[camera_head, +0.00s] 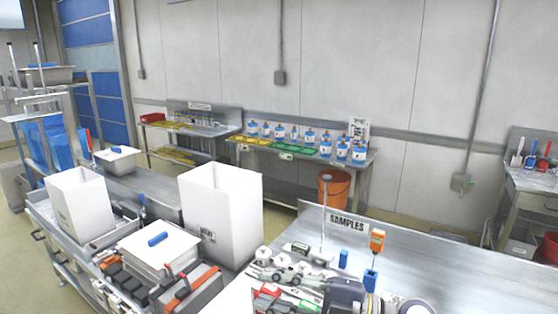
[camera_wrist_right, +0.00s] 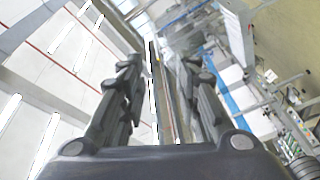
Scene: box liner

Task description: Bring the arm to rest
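My right gripper (camera_wrist_right: 160,65) fills the lower middle of the right wrist view. Its two dark jointed fingers stand apart, with nothing held between them. In the head view my right arm shows low down, right of the middle, as a dark wrist (camera_head: 345,293) near the front edge of the picture. The grey fingers there lie among small items and are hard to make out. My left gripper does not show in either view.
A steel bench with a SAMPLES sign (camera_head: 347,222) lies in front. A tall white bin (camera_head: 222,215) and a smaller one (camera_head: 80,206) stand to its left, near a lidded white box (camera_head: 158,247). Blue-labelled bottles (camera_head: 310,138) line a back bench. An orange bucket (camera_head: 334,188) sits below.

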